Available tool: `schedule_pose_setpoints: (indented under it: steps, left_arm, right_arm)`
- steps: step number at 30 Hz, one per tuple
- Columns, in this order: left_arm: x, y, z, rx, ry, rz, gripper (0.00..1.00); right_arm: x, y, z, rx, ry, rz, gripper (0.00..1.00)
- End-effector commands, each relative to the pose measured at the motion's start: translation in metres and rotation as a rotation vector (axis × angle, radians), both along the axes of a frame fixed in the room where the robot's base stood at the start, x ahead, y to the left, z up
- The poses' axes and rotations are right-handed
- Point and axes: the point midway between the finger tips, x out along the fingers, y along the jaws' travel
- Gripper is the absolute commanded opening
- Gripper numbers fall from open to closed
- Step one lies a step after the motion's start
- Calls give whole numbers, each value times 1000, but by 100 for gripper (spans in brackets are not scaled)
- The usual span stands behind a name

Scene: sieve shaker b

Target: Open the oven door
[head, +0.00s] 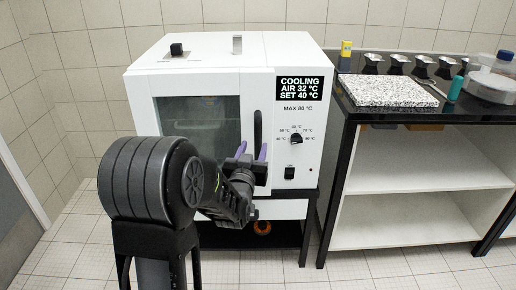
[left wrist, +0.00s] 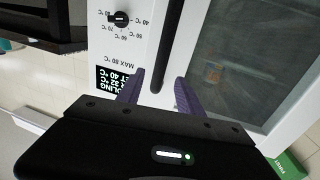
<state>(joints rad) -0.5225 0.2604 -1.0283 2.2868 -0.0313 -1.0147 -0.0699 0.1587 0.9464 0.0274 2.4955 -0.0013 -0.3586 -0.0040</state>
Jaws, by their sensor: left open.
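The white oven (head: 290,110) stands on a stand; its display reads "COOLING AIR 32 °C SET 40 °C". Its door (head: 150,112), with a dark window (head: 200,118), looks shut. The black upright door handle (head: 257,126) is at the door's right side. My left gripper (head: 252,152) is open, its purple fingers at the handle's lower part. In the left wrist view, the handle (left wrist: 171,35) runs down between the two spread fingertips (left wrist: 158,78); I cannot tell whether either touches it. My right gripper is not in view.
A knob (head: 296,139) and a switch (head: 289,172) sit right of the door. A dark-topped bench (head: 398,122) at right holds a speckled slab (head: 388,91), several dark scoops and a teal bottle (head: 456,88). Tiled floor at left is clear.

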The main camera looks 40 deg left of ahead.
Motion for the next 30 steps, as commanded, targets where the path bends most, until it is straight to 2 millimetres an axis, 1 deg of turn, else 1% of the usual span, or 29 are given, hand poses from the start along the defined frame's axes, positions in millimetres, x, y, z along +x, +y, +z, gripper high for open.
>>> schedule_pose_setpoints:
  steps: [2, 9, 13, 17, 24, 27, 30]
  left_arm:
    - [0, 1, 3, 2, -4, 2, 43]
    - [0, 1, 2, 1, 0, 2, 43]
    - [6, 4, 1, 2, -1, 1, 43]
    - [19, 10, 0, 4, 1, 1, 43]
    - [53, 27, 0, 4, 2, 2, 43]
    - [63, 32, 0, 2, 1, 2, 43]
    - [69, 34, 0, 1, 3, 2, 43]
  right_arm:
    - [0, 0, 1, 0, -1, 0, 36]
    - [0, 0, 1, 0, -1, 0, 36]
    - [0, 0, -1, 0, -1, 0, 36]
    - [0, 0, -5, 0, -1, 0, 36]
    - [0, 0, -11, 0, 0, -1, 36]
    - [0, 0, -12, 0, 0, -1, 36]
    - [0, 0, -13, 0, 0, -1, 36]
